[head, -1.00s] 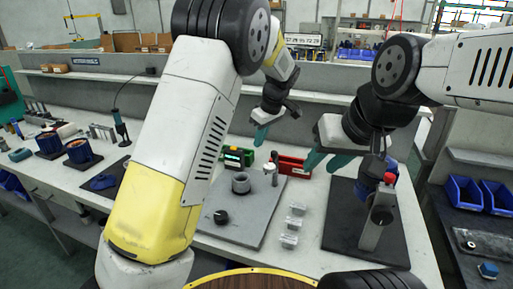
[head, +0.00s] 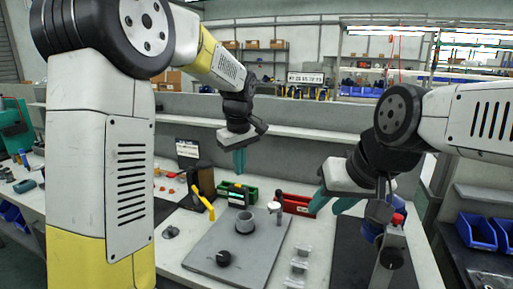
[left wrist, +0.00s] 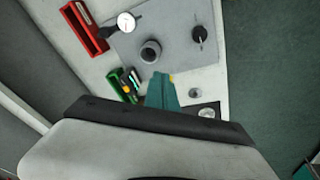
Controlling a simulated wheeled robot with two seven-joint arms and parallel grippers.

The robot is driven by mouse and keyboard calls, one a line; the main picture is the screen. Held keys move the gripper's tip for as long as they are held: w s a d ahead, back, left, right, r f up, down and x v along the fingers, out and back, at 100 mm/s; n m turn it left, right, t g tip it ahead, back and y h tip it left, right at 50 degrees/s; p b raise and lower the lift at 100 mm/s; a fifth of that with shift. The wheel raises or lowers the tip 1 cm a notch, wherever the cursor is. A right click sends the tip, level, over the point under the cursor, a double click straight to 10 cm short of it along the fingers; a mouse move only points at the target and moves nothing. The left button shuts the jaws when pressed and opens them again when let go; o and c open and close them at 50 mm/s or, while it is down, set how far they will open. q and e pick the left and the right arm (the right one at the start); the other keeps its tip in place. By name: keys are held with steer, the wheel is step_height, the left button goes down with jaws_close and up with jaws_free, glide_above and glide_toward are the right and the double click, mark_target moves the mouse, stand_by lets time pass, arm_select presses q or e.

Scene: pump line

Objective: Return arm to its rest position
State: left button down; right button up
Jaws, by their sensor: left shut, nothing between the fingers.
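My left gripper (head: 240,162) is raised above the bench in the head view, its teal fingers closed together and pointing down. In the left wrist view its shut fingers (left wrist: 163,92) have nothing between them. A grey plate (head: 205,246) with a grey ring (head: 244,222) and a black knob (head: 223,258) lies below it. My right gripper (head: 332,204) is at the right; its teal fingers look spread apart and empty. A stand with a red top (head: 397,219) is close beside it, partly covered by my right arm.
A red bin (head: 297,204) and a green bin (head: 222,187) stand behind the plate. A yellow-handled item (head: 203,203) is at its left. Several small clear blocks (head: 298,266) lie to its right. A shelf (head: 290,128) runs behind the bench. Blue bins (head: 477,233) are at far right.

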arm_select(q)
steer(key=s+a+r+m+t+h, duration=0.1)
steer(key=s+a+m, duration=0.3)
steer(key=s, duration=0.8)
steer(key=s+a+r+m+t+h, duration=0.1)
steer(key=s+a, duration=0.4)
steer(key=s, duration=0.7)
steer(key=r+m+t, duration=0.1)
steer(key=m, duration=0.1)
steer(key=shift+s+a+r+m+t, duration=0.25)
steer(key=shift+a+m+t, duration=0.05)
steer(key=shift+m, duration=0.1)
